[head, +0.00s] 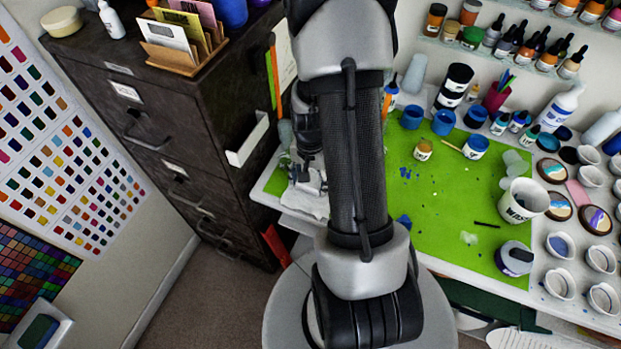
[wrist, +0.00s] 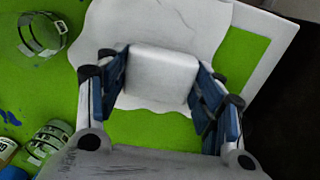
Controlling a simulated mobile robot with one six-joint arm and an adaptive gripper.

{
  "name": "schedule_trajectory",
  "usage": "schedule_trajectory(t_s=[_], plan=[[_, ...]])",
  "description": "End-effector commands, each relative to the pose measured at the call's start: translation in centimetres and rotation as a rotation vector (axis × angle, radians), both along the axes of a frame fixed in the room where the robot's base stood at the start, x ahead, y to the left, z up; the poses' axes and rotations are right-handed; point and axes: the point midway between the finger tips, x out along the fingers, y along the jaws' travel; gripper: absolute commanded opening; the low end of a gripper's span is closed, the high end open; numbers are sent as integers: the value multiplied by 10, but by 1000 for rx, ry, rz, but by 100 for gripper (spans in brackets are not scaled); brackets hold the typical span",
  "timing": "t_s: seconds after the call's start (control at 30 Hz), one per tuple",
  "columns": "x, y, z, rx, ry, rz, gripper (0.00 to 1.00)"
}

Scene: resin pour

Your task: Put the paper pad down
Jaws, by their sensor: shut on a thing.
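The paper pad (wrist: 160,72), a thick white block with rounded corners, sits between the blue-padded fingers of my gripper (wrist: 160,88) in the wrist view. The fingers close on its two sides. Behind it lies a flat white sheet (wrist: 185,22) with wavy edges, on the green mat (wrist: 243,75). I cannot tell whether the pad touches the sheet. In the head view my gripper (head: 308,178) is left of my arm, over the mat's left end, with the white sheet (head: 304,203) under it. The pad is hard to make out there.
A dark filing cabinet (head: 170,130) stands left of the white table. Right of my arm are a white bucket (head: 522,201), jars and bottles. The middle of the green mat (head: 440,200) is mostly clear.

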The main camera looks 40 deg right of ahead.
Motion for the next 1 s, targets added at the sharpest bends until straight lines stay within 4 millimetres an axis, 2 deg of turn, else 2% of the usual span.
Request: schedule_trajectory(t_s=[0.23,0.27,0.53,0.87,1.0], plan=[[0,0,-4,0,0,0,27],[0,0,-3,0,0,0,63],[0,0,-2,0,0,0,81],[0,0,-2,0,0,0,82],[1,0,7,-1,-2,0,82]])
